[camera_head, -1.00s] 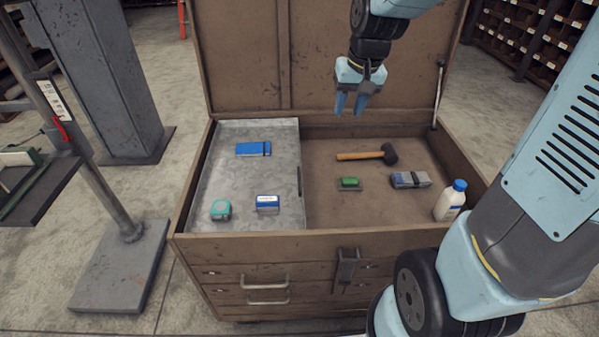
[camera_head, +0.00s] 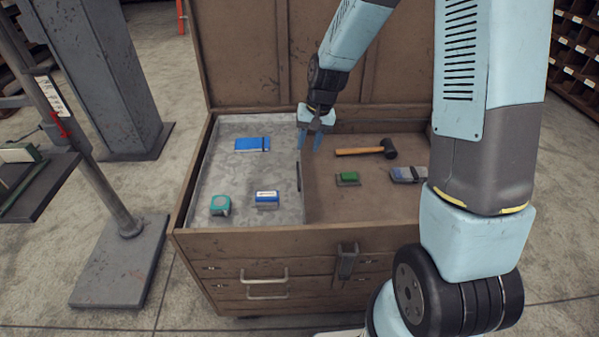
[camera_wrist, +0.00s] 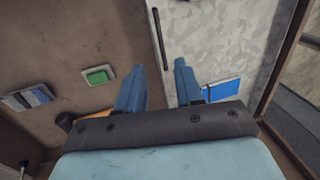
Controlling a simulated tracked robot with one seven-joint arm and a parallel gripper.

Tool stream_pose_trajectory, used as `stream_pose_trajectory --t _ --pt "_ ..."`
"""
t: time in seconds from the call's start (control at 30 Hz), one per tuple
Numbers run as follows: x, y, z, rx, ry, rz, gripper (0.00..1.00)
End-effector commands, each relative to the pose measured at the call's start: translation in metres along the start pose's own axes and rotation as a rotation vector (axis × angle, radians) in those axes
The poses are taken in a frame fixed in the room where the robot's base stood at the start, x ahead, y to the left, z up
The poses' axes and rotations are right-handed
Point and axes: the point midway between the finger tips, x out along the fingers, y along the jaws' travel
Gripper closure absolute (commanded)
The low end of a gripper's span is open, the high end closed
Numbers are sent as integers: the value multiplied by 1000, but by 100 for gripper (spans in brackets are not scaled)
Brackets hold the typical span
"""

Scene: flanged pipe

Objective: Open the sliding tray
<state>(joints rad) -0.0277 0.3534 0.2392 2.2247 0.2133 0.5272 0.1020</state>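The sliding tray (camera_head: 232,176) is a grey metal tray covering the left part of an open brown chest. It also shows in the wrist view (camera_wrist: 215,42). My gripper (camera_head: 310,142) is open and empty, with blue fingers pointing down near the tray's back right edge. No contact with the tray is visible.
On the tray lie a blue notebook (camera_head: 252,144), a teal tape measure (camera_head: 220,205) and a blue-white box (camera_head: 266,199). Right of it, on the chest floor, are a hammer (camera_head: 362,151), a green block (camera_head: 347,178) and a grey-blue item (camera_head: 407,174). The raised lid (camera_head: 240,55) stands behind.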

Motion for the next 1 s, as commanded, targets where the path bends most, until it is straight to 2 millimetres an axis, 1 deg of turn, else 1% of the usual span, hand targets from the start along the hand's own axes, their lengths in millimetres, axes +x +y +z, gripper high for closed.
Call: stream_pose_trajectory --t 0.03,0.2,0.6,0.8,1.0 --pt "8 0 1 0 -4 0 64" --pt "35 0 1 -1 -4 0 64" --pt "94 1 1 0 -4 1 64" --pt "112 1 0 0 -2 1 64" --pt "120 1 0 1 0 0 64"
